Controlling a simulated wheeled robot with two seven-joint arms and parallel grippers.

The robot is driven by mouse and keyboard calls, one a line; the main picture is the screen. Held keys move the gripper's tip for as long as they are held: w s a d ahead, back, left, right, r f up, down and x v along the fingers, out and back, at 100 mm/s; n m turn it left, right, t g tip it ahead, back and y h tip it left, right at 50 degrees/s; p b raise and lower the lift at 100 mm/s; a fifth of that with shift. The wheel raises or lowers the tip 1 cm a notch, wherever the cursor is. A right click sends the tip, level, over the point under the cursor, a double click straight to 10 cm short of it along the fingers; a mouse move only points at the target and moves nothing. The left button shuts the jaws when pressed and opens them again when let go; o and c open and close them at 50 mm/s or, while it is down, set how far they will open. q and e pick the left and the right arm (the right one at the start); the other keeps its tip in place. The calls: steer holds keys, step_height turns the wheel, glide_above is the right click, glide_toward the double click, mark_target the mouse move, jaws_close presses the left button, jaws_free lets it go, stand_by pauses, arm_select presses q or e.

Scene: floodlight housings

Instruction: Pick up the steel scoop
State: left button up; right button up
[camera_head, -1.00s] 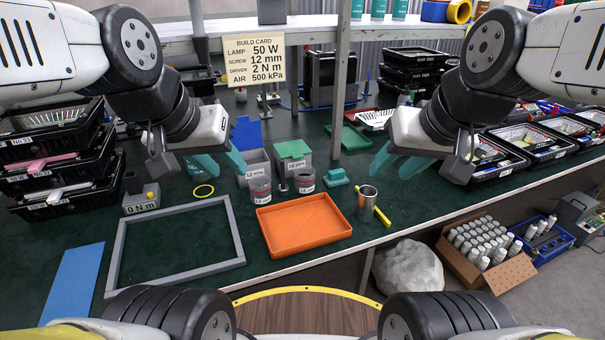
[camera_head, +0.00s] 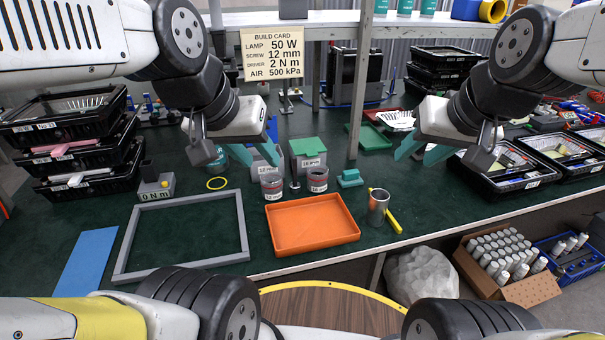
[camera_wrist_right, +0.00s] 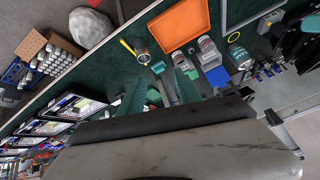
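The steel scoop (camera_head: 378,207) is a grey metal cup with a yellow handle. It stands on the green bench top near the front edge, right of the orange tray (camera_head: 312,226). The scoop (camera_wrist_right: 143,58) also shows in the right wrist view, beyond the fingers. My right gripper (camera_head: 423,151) is open and empty, above the bench, behind and right of the scoop. Its teal fingers are spread in the right wrist view (camera_wrist_right: 160,93). My left gripper (camera_head: 243,156) is open and empty, behind the tray and well left of the scoop.
A teal block (camera_head: 350,178) and two labelled jars (camera_head: 318,179) stand behind the tray. A grey frame (camera_head: 186,262) lies left. Black bins (camera_head: 530,180) stand right. A shelf post (camera_head: 361,90) rises between my arms. A box of bottles (camera_head: 530,287) sits below the bench.

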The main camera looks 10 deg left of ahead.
steer(key=w+a+f+n+t, duration=0.1)
steer(key=w+a, duration=0.2)
steer(key=w, duration=0.4)
steer(key=w+a+f, duration=0.1)
steer(key=w+a, duration=0.1)
steer(key=w, duration=0.5)
steer(key=n+t+y, duration=0.2)
steer(key=t, duration=0.2)
glide_above(293, 164)
steer(key=s+d, duration=0.4)
steer(key=d, duration=0.4)
step_height(293, 164, down, 15)
steer(key=shift+n+t+y, duration=0.4)
steer(key=shift+t+y, duration=0.3)
steer(key=shift+t, duration=0.1)
steer(key=a+f, duration=0.2)
steer(key=f, duration=0.1)
steer(key=a+f, duration=0.2)
steer(key=f, duration=0.2)
steer(key=w+a+f, duration=0.1)
steer(key=a+f, duration=0.1)
steer(key=f, duration=0.2)
steer(key=shift+f, duration=0.15)
steer(key=x, duration=0.8)
steer(key=shift+s+d+f, duration=0.1)
steer(key=shift+f, duration=0.2)
jaws_close()
